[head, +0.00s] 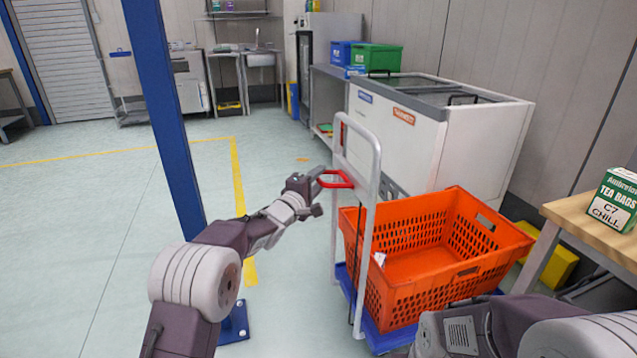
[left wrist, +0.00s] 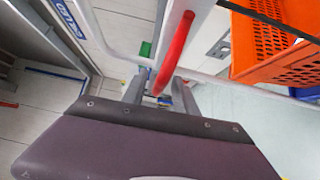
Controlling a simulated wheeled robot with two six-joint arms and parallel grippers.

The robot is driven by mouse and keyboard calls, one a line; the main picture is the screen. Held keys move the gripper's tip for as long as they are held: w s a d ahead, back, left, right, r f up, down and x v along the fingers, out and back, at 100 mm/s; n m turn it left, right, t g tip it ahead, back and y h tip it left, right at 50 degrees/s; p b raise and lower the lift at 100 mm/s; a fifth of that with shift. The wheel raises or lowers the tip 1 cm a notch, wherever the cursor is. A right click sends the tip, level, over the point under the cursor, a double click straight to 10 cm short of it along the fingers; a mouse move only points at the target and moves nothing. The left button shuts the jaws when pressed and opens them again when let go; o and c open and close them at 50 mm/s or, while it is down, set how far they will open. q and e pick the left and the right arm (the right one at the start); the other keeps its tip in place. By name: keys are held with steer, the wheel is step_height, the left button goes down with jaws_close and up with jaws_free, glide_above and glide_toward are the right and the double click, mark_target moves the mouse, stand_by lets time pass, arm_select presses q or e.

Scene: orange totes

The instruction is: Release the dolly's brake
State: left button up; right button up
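The dolly is a blue platform (head: 384,340) with an upright pale grey push handle (head: 374,165). A red brake lever (head: 337,179) sticks out from the handle frame at the left. My left gripper (head: 318,187) is right at this lever. In the left wrist view the red lever (left wrist: 176,48) runs down between the two fingers of my left gripper (left wrist: 160,88). The fingers stand apart, with a gap showing beside the lever, so the gripper looks open around it. My right gripper is out of view; only part of my right arm shows at bottom right.
An orange tote (head: 462,205) sits on the dolly. A white chest freezer (head: 480,150) is behind the dolly. A wooden table (head: 590,228) with a tea box (head: 612,200) stands at right. The left floor is clear.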

arm_select(q)
steer(key=shift+c, duration=0.3)
jaws_close()
stand_by(1.2)
